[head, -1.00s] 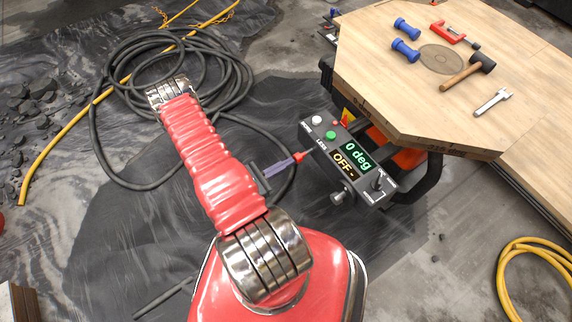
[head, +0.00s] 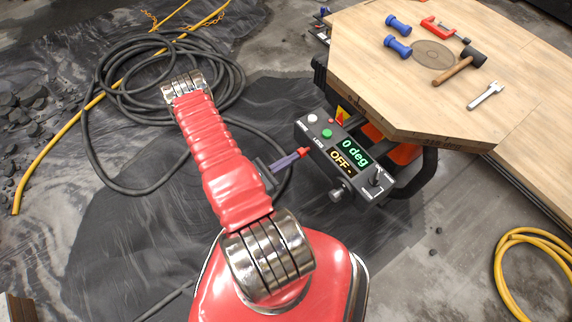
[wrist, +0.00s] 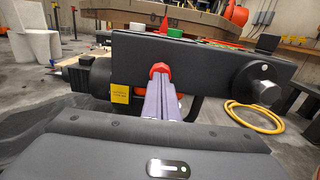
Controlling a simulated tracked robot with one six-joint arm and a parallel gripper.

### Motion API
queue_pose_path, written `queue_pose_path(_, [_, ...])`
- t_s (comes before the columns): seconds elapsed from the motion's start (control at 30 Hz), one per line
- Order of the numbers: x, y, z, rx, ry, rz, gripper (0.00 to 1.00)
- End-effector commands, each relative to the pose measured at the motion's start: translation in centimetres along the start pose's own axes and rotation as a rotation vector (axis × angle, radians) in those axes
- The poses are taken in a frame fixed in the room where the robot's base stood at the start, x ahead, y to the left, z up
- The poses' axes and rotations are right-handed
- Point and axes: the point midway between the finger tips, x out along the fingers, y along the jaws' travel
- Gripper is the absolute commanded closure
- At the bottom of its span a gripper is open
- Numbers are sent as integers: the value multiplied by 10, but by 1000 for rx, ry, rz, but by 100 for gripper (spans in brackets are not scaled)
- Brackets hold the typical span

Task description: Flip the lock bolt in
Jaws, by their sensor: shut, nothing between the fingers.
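The control box (head: 345,160) hangs at the edge of the wooden table, with a display reading "0 deg" and "OFF". A metal knob-like part (head: 339,193) sticks out of its near side; it also shows at the right of the box face in the wrist view (wrist: 265,84). I cannot tell for sure whether it is the lock bolt. In the wrist view the tips (wrist: 160,70) overlap the dark box face, left of the knob; contact cannot be told.
The octagonal wooden table (head: 440,110) carries blue dumbbell-shaped tools (head: 398,47), a mallet (head: 461,66), a red clamp (head: 440,28) and a wrench (head: 487,96). A black hose coil (head: 150,95) lies at left. A yellow hose (head: 505,262) lies at right.

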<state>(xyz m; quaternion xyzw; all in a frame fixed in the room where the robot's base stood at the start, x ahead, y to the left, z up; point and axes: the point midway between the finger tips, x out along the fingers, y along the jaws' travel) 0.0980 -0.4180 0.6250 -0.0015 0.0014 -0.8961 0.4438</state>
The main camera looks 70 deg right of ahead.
Motion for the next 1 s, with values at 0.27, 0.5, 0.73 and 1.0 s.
queue_pose_path(0.27, [4, 5, 1, 6, 0, 3, 100])
queue_pose_path(0.5, [2, 6, 1, 10, -1, 5, 100])
queue_pose_path(0.73, [-14, 4, 0, 6, 0, 7, 100])
queue_pose_path(1.0, [-43, -2, -1, -1, -1, 7, 100])
